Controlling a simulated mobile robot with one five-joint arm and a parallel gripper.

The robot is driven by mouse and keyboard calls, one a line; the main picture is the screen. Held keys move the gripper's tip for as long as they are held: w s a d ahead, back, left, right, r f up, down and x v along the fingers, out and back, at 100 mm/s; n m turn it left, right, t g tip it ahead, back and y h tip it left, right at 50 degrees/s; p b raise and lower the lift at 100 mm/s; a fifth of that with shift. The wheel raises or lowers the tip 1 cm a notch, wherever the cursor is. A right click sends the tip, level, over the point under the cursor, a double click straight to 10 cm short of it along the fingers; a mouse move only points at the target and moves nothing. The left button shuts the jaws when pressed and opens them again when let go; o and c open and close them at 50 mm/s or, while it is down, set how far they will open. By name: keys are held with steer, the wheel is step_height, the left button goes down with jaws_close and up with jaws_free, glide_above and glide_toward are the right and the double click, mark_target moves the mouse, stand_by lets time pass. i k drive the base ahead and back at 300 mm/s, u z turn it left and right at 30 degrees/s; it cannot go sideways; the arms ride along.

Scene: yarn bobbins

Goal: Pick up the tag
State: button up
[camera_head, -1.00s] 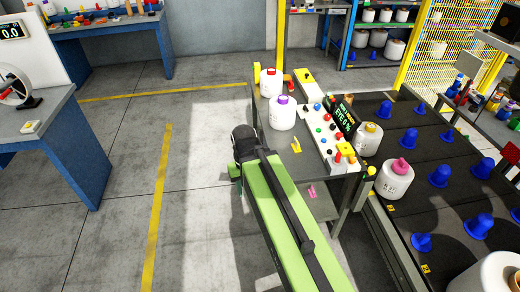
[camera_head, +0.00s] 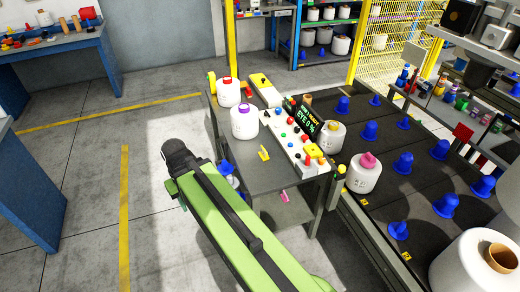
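A small yellow piece (camera_head: 264,153), which may be the tag, lies on the grey table (camera_head: 283,178) near its front. A small pink piece (camera_head: 284,196) shows lower down, by the shelf under the table top; I cannot tell which of the two is the tag. My green arm reaches up from the bottom, its dark joint left of the table and apart from the yellow piece. My gripper does not show; the arm hides what lies below that joint.
White bobbins with a red top (camera_head: 228,94) and a purple top (camera_head: 244,123) stand on the table's left. A button panel (camera_head: 292,136) lies along its right. A dark rack with blue pegs (camera_head: 402,162) is further right. Floor at left is clear.

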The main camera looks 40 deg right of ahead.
mark_target(263, 154)
steer(key=i, duration=1.4)
steer(key=u, duration=0.05)
